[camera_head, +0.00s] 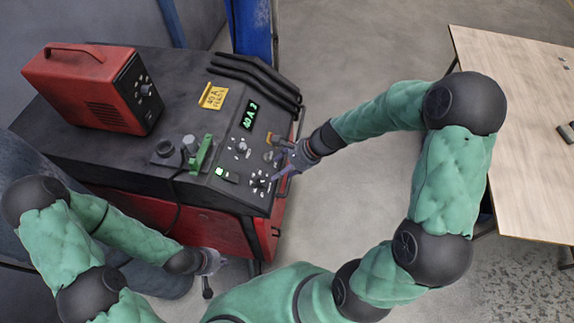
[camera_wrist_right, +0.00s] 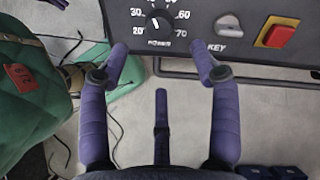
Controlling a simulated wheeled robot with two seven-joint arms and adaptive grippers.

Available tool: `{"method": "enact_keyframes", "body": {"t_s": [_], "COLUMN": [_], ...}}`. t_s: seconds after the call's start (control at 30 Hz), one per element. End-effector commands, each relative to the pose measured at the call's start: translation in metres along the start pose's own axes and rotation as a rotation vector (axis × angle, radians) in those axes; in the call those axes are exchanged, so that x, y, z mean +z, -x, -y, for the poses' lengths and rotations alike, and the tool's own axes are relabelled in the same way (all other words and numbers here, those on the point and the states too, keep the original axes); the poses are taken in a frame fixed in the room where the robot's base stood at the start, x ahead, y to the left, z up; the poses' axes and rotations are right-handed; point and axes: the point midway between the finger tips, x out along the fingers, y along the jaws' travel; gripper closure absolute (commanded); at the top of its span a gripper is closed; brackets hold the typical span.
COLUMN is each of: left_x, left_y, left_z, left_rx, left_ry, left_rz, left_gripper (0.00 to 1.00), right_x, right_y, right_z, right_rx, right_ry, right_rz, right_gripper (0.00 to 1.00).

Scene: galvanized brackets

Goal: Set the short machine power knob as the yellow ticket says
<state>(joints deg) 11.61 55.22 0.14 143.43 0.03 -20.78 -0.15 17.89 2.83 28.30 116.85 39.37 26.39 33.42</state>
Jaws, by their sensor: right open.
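The black machine (camera_head: 120,75) has a sloped control panel. Its power knob (camera_wrist_right: 159,22) is black with a white mark, on a scale with 20, 30, 60 and 70 legible; it also shows in the head view (camera_head: 258,182). The upper scale is cut off, so I cannot tell the exact setting. The yellow ticket (camera_head: 213,96) lies on the machine top; its first line looks like "40 A", the rest is too small. My right gripper (camera_wrist_right: 160,50) is open and empty, in front of the panel and apart from the knob. My left gripper (camera_head: 207,278) hangs low before the machine, fingers unclear.
Beside the power knob are a key switch (camera_wrist_right: 228,25) and a red button on yellow (camera_wrist_right: 277,33). Another knob (camera_head: 241,148) and a green display (camera_head: 250,115) sit higher. A red box (camera_head: 90,85) stands on top. A wooden table (camera_head: 520,120) is at right.

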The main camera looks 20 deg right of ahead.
Motion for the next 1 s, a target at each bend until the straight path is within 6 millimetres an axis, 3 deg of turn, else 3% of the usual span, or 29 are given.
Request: {"method": "enact_keyframes", "body": {"t_s": [0.23, 0.77, 0.87, 1.0], "left_x": [0.000, 0.000, 0.000, 0.000], "left_y": [0.000, 0.000, 0.000, 0.000], "left_z": [0.000, 0.000, 0.000, 0.000], "left_rx": [0.000, 0.000, 0.000, 0.000], "left_ry": [0.000, 0.000, 0.000, 0.000], "left_rz": [0.000, 0.000, 0.000, 0.000], "left_gripper": [1.00, 1.00, 1.00, 1.00], "right_x": [0.000, 0.000, -0.002, -0.012], "right_y": [0.019, 0.020, 0.017, -0.002], "right_z": [0.000, 0.000, -0.002, -0.018], "right_rx": [0.000, 0.000, 0.007, 0.053], "right_ry": [-0.001, 0.000, 0.007, 0.070], "right_rz": [-0.001, -0.001, -0.005, -0.034], "right_gripper": [0.37, 0.37, 0.37, 0.37]}}
